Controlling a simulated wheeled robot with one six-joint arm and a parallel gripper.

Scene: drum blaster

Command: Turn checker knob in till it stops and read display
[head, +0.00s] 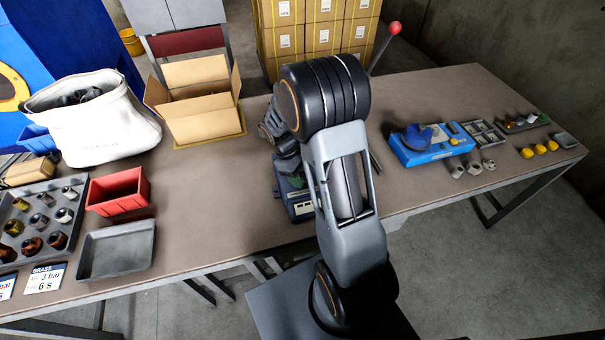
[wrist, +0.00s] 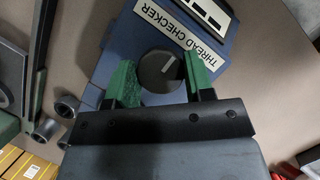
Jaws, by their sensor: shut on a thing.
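The thread checker (wrist: 235,60) is a blue box with a white label reading THREAD CHECKER. Its round black knob (wrist: 158,71) has a pale pointer line and sits between the green fingers of my gripper (wrist: 161,80). My gripper is shut on the knob. Dark windows with white edges (wrist: 208,12) show above the label, partly cut off; no reading can be made out. In the head view the checker (head: 301,207) stands near the table's front edge, partly hidden by my arm, which also hides the knob.
Metal ring fittings (wrist: 47,129) lie beside the checker in the wrist view. On the table (head: 215,205) are a red bin (head: 118,192), a grey tray (head: 117,250), an open carton (head: 203,118) and a white sack (head: 100,130) to the left. A blue device (head: 432,146) stands to the right.

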